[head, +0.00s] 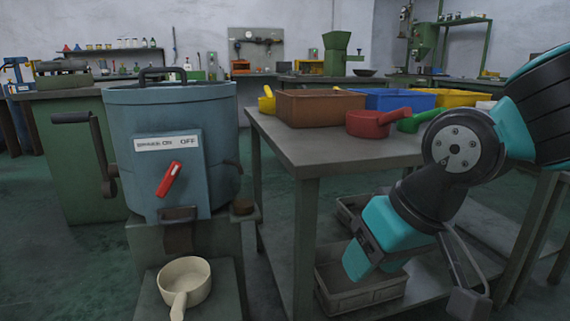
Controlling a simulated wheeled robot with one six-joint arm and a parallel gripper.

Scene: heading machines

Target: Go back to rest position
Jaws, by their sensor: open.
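My arm comes in from the right edge and bends downward in front of the table. My gripper (466,292) hangs low at the lower right, beside the table's lower shelf. It is open and I see nothing held in it, though its jaws are seen only in part. The rest position is not marked in this view.
A grey table (322,153) beside my arm holds a brown bin (318,107), a blue bin (398,99) and a red scoop (374,123). A grey crate (352,299) sits below. A blue machine (218,120) and a cream pan (186,279) stand left.

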